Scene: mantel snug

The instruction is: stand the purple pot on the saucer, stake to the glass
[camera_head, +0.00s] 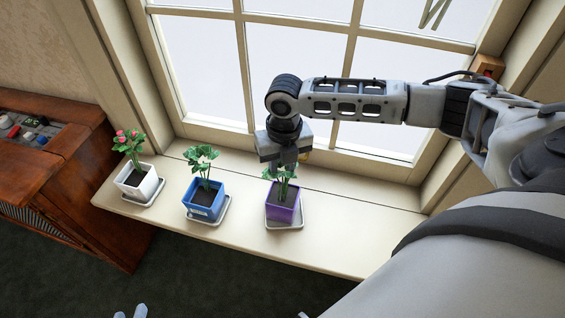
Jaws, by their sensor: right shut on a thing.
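The purple pot (284,213) stands upright with a green leafy plant in it, at the right end of the row on the sill. A white saucer (294,227) shows under it; I cannot tell whether the pot rests fully on it. My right gripper (286,165) points down at the plant, shut on the purple pot's upper part. The exact grip is hidden by leaves and fingers. My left gripper (130,312) shows only pale fingertips, apart, at the bottom edge.
A blue pot (205,212) and a white pot (138,188) with red flowers stand on saucers to the left. The paned window (200,70) rises behind the sill (350,235). The sill is clear to the right. A wooden cabinet (60,180) stands at left.

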